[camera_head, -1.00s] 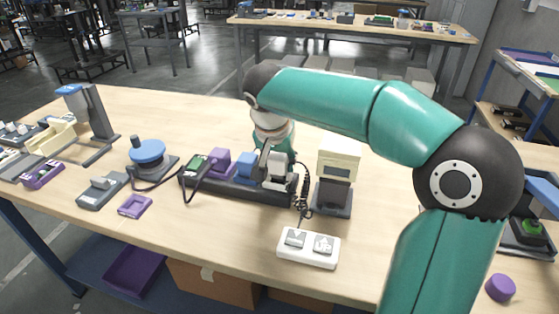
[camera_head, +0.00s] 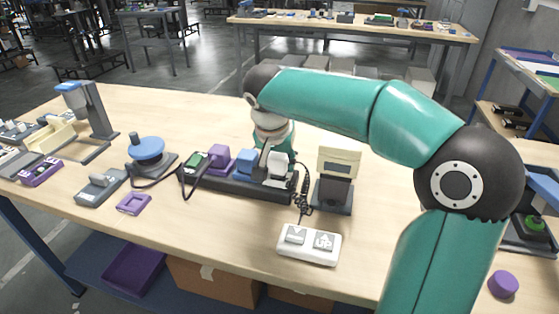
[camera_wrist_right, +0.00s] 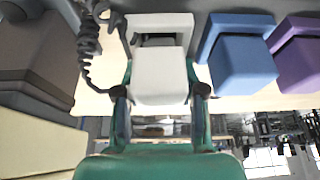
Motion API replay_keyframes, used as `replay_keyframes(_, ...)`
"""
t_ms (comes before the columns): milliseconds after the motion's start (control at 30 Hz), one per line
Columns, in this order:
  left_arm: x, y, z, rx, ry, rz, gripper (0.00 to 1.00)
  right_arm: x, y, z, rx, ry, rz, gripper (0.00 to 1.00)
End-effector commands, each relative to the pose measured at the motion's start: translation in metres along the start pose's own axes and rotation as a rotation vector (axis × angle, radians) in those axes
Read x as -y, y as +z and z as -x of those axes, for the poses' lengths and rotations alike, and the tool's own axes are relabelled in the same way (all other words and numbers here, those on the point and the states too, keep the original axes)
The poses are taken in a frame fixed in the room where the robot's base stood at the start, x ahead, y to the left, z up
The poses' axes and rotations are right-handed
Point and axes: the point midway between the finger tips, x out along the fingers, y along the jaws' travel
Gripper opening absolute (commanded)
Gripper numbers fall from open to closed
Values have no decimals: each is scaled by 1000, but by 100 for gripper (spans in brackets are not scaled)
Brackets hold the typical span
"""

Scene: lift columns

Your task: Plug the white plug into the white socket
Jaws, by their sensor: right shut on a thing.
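The white plug (camera_wrist_right: 160,78) is between the two fingers of my right gripper (camera_wrist_right: 162,94) in the right wrist view. My right gripper is shut on it. The white socket (camera_wrist_right: 160,22) is just beyond the plug, with a dark gap or recess visible between them; I cannot tell how deep the plug sits. In the head view my right gripper (camera_head: 267,160) is over the right end of the dark strip (camera_head: 235,183), and the white plug (camera_head: 280,165) shows partly behind the finger. My left gripper is not in view.
A blue plug (camera_head: 246,160) and a purple plug (camera_head: 219,156) stand left of the white one on the strip. A coiled black cable (camera_head: 304,190) runs down to a white button box (camera_head: 309,244). A dark stand with a cream top (camera_head: 338,160) is close on the right.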

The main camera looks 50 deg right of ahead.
Motion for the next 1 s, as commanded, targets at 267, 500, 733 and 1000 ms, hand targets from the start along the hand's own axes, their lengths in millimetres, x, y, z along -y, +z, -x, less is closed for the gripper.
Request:
replay_keyframes(267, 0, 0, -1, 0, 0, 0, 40, 0, 3, -3, 9, 7, 3, 69)
replay_keyframes(500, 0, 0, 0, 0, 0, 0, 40, 0, 2, -2, 6, 4, 2, 69)
replay_keyframes(733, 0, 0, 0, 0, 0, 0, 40, 0, 2, -2, 5, 4, 2, 80)
replay_keyframes(1000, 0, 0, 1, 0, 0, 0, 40, 0, 1, 0, 4, 3, 1, 80)
